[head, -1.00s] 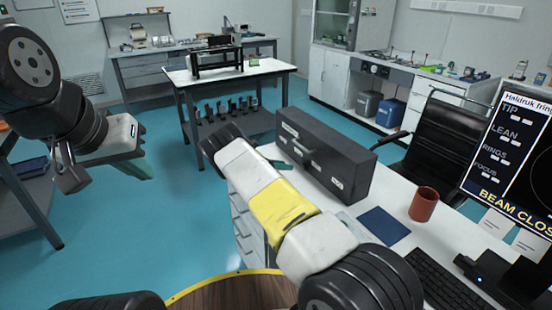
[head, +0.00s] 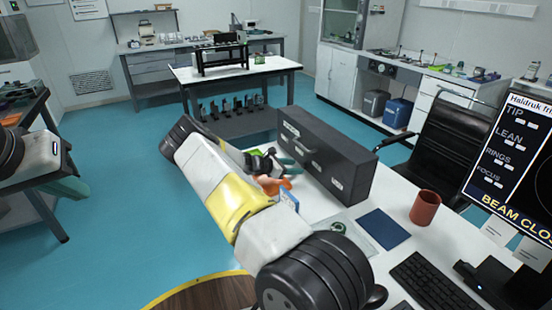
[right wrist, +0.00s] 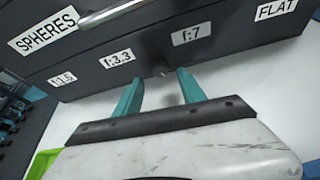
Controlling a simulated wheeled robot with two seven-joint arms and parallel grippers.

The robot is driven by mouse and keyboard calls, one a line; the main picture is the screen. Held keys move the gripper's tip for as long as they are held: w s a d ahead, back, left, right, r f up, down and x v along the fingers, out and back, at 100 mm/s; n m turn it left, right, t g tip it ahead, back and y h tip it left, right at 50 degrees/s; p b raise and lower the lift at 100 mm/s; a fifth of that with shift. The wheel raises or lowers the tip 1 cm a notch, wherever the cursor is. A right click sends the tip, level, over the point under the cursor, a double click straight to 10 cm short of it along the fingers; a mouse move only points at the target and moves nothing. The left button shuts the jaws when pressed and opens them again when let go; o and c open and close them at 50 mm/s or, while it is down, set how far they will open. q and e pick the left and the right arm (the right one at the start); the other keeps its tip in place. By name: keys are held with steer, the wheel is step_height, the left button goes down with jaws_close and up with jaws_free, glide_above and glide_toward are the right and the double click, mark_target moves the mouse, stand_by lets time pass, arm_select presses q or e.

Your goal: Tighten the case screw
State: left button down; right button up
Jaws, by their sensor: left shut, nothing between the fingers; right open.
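The dark grey case (head: 335,160) stands on the white desk, its labelled front turned toward me. In the right wrist view the case (right wrist: 225,75) fills the top, with labels such as SPHERES, f:3.3, f:7 and FLAT. A small dark stub (right wrist: 163,71) shows at its lower edge between my fingertips; I cannot tell whether it is the case screw. My right gripper (right wrist: 160,84) is open, its teal fingers apart and pointing at the case front; in the head view it is partly hidden behind my arm. My left gripper (head: 72,189) is shut and empty at the far left, away from the desk.
Orange (head: 284,184) and green small items lie by my right arm, partly hidden. A blue mat (head: 384,228), a red-brown mug (head: 426,207), a keyboard (head: 437,284) and a monitor (head: 515,160) occupy the desk's right side. A black chair (head: 452,142) stands behind it.

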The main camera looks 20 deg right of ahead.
mark_target(304, 166)
steer(key=shift+x, duration=1.3)
jaws_close()
steer(key=n+g, duration=0.1)
steer(key=n, duration=0.1)
steer(key=n+g, duration=0.1)
steer(key=shift+w+n+g, duration=0.2)
steer(key=shift+n+g, duration=0.2)
jaws_free()
